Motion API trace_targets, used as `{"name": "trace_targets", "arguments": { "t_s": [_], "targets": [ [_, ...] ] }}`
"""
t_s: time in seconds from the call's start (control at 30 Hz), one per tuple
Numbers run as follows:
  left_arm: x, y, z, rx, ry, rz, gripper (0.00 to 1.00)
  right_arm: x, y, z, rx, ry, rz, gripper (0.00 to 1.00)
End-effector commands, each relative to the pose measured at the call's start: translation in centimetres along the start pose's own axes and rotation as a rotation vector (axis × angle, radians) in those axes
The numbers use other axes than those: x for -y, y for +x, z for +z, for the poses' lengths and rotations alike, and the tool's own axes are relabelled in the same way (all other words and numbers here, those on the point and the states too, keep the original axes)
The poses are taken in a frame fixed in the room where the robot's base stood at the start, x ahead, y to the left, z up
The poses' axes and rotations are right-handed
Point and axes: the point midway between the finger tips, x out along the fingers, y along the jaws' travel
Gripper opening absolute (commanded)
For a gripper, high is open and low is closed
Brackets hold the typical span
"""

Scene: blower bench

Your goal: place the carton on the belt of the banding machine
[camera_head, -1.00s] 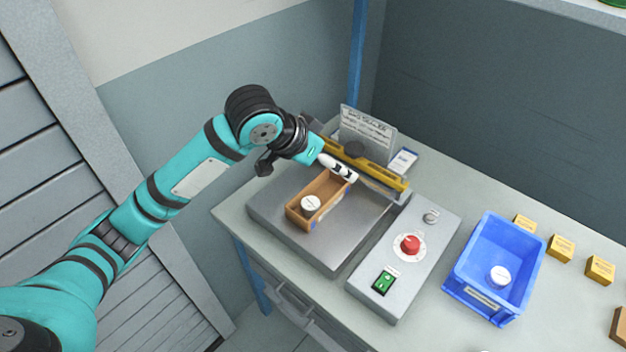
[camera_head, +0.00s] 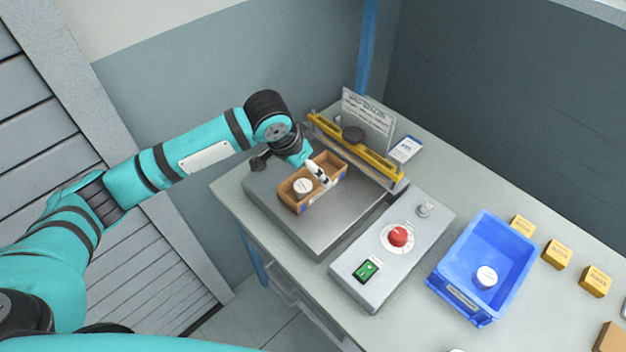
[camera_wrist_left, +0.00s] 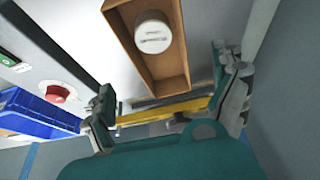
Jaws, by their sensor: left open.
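The carton (camera_head: 290,201) is an open brown box with a white round lidded item (camera_head: 303,186) inside. It lies on the grey metal top (camera_head: 340,212) of the banding machine, in front of its yellow bar (camera_head: 355,146). My left gripper (camera_head: 318,173) is at the carton's far half, its pale fingertip overlapping the box. In the left wrist view the gripper (camera_wrist_left: 168,85) is open, with its fingers apart on either side of the carton's end (camera_wrist_left: 168,70). I cannot tell whether a finger touches it. My right gripper is out of view.
A grey control box (camera_head: 385,262) with a red knob stands right of the metal top. Beyond it are a blue bin (camera_head: 462,299) holding a white round item, and several small yellow boxes (camera_head: 557,254). A sign (camera_head: 368,112) stands behind the yellow bar.

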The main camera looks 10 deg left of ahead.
Motion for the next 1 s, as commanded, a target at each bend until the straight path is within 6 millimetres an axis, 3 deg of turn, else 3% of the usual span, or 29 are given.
{"name": "trace_targets", "arguments": {
  "t_s": [0.23,0.5,0.77,1.0],
  "targets": [
    [0.0,1.7,0.0,0.002,0.000,0.001,0.96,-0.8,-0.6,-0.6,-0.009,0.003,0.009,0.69],
    [0.2,5.5,0.1,0.001,0.000,0.000,0.96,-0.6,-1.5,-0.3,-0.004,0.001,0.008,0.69],
    [0.2,6.0,0.1,-0.001,0.002,0.000,0.96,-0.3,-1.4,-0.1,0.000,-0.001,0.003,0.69],
    [0.2,6.0,0.1,-0.001,0.002,-0.001,0.69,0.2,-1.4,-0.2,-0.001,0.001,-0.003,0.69]
  ]
}}
